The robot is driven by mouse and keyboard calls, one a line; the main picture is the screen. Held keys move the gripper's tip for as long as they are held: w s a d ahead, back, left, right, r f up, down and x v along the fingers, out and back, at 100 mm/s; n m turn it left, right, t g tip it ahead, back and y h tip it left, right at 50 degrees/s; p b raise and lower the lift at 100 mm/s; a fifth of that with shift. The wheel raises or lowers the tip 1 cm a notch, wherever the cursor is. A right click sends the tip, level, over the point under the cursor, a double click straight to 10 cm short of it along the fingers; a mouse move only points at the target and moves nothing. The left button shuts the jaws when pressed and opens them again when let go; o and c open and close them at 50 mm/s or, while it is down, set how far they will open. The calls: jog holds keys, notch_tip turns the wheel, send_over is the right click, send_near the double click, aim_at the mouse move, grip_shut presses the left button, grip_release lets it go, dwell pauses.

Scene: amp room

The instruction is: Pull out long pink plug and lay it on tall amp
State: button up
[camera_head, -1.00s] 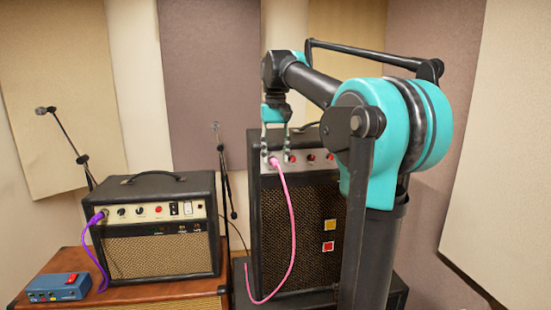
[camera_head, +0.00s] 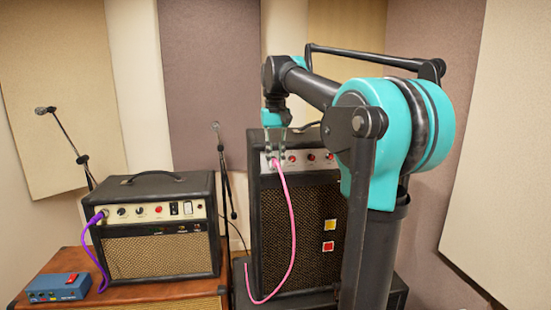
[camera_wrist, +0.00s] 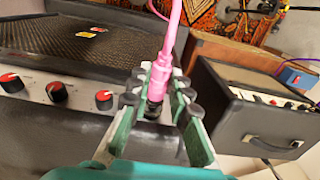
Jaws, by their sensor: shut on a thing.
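The pink plug (camera_wrist: 160,75) is between the fingertips of my gripper (camera_wrist: 157,95) in the wrist view. My gripper is shut on it, its green fingers on both sides. In the head view my gripper (camera_head: 274,155) is at the left end of the control panel of the tall black amp (camera_head: 302,235). The pink cable (camera_head: 291,220) hangs from the plug down the amp's front and curls left near its base. The fingers hide the plug's socket end, so I cannot tell how deep it sits. The tall amp's top (camera_head: 255,138) is partly hidden by my arm.
A smaller amp (camera_head: 160,225) with a purple cable (camera_head: 93,240) stands to the left on a wooden cabinet (camera_head: 140,298). A blue box (camera_head: 58,287) with a red switch lies beside it. Microphone stands (camera_head: 222,170) rise behind. Red knobs (camera_wrist: 57,90) line the tall amp's panel.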

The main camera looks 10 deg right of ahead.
grip_shut()
jog(key=shift+s, duration=0.2)
dwell(0.3)
jog(key=s, duration=0.3)
jog(key=shift+s+r, duration=0.3)
jog(key=shift+s, duration=0.05)
dwell(0.4)
jog(key=shift+s, duration=0.1)
